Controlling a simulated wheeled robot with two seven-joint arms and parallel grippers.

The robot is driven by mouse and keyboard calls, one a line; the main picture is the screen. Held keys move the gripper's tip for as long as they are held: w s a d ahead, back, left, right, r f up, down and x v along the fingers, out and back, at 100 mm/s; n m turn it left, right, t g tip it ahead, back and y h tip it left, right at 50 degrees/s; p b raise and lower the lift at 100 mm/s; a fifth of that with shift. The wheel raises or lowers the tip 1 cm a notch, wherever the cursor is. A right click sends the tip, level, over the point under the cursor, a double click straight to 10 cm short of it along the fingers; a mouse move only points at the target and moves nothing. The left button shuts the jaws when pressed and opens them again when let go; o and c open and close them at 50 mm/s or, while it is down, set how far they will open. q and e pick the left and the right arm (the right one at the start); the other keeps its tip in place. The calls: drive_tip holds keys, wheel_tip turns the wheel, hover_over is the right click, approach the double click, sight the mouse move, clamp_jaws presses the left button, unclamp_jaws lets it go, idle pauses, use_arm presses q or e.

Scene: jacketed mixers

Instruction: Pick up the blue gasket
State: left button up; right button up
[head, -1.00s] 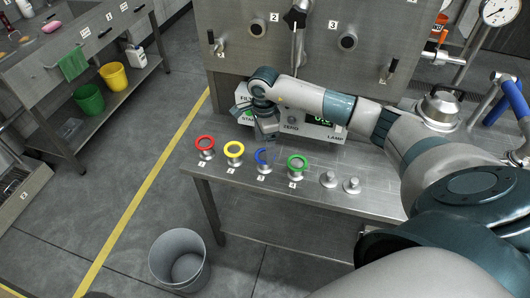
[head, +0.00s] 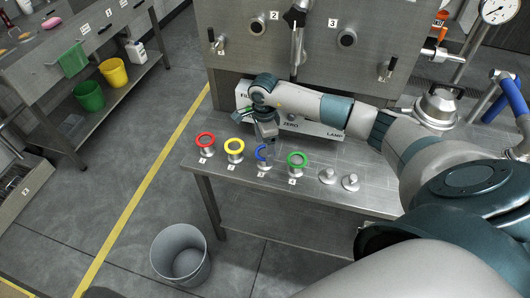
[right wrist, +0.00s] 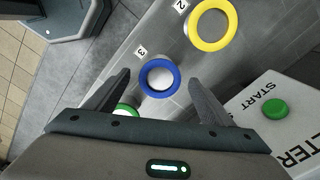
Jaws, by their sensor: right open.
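The blue gasket (head: 259,153) is a ring on a short metal post on the steel bench. My right gripper (head: 268,138) is above it, pointing down, and hides part of the ring in the head view. In the right wrist view the blue gasket (right wrist: 144,79) appears between the two spread fingers of my right gripper (right wrist: 159,75), with a gap on each side. The gripper is open and empty. My left gripper is not in view.
A red ring (head: 205,135) and a yellow ring (head: 226,146) are on posts to the left. A green ring (head: 297,166) is on a post to the right, then two bare posts. A white control box (head: 318,128) stands close behind the gripper.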

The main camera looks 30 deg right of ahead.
drive_tip(key=shift+f+b, duration=0.2)
drive_tip(key=shift+b, duration=0.2)
idle(0.3)
drive_tip(key=c, duration=1.1)
